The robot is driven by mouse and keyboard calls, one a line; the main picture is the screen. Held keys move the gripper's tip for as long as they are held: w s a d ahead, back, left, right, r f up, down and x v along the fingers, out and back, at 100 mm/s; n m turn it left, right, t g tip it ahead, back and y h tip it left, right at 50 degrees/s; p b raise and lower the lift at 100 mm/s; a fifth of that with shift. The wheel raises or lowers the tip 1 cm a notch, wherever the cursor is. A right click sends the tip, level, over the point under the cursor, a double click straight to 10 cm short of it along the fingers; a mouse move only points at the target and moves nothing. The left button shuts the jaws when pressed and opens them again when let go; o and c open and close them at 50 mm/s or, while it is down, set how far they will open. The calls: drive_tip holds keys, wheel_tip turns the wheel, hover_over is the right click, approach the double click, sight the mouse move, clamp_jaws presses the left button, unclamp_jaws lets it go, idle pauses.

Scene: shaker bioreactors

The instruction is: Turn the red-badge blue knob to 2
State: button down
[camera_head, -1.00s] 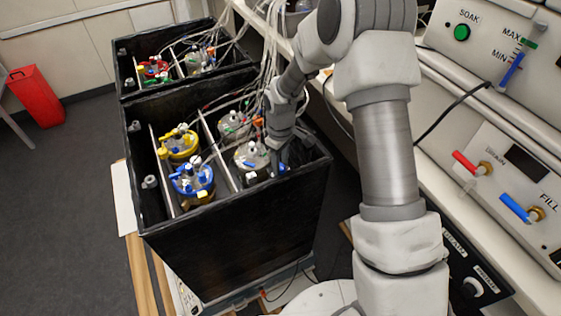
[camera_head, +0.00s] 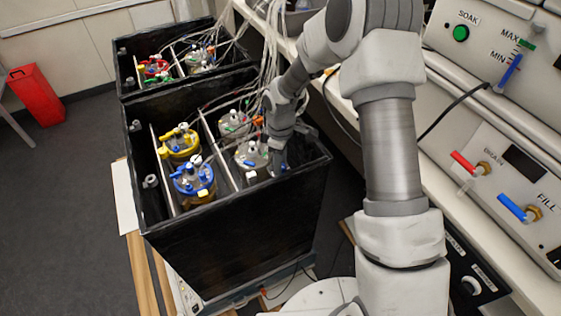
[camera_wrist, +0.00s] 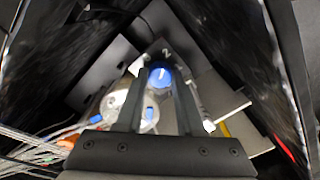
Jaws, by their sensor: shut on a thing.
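The blue knob (camera_wrist: 160,76) shows in the wrist view between my two fingertips, with a white pointer line on its top. A white "2" marking stands just above it in that view. My gripper (camera_wrist: 158,82) is shut on the knob, one finger on each side of it. In the head view my gripper (camera_head: 279,160) reaches down into the right corner of the nearer black box, and its fingertips and the knob are hard to make out there. I cannot make out a red badge next to the knob.
The nearer black box (camera_head: 240,240) holds several lidded vessels, including a yellow-topped one (camera_head: 180,142) and a blue-topped one (camera_head: 193,180). Its walls rise close around my gripper. Tubes run across its back. A second black box stands behind. A panel (camera_head: 500,170) with valves is at the right.

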drive_tip(key=c, duration=0.5)
unclamp_jaws()
drive_tip(key=shift+c, duration=0.2)
wheel_tip(320, 180, up, 18)
drive_tip(key=p, duration=0.2)
drive_tip(key=shift+f+p, duration=0.25)
drive_tip(key=shift+p, duration=0.05)
drive_tip(key=shift+r, duration=0.1)
drive_tip(key=s+d+r+m+t+p, duration=0.1)
drive_tip(key=s+d+r+m+t, duration=0.1)
drive_tip(key=s+r, duration=0.4)
drive_tip(key=s+d+r+m+t+p, duration=0.1)
drive_tip(key=s+d+r+m, duration=0.3)
drive_tip(key=s, duration=0.6)
drive_tip(key=s+d+r+m+t+p, duration=0.2)
drive_tip(key=s+d+r+m, duration=0.2)
drive_tip(key=s+r+m, duration=0.3)
wheel_tip(320, 180, up, 3)
drive_tip(key=shift+s+r+t, duration=0.2)
drive_tip(key=shift+s+t, duration=0.1)
drive_tip(key=shift+s, duration=0.8)
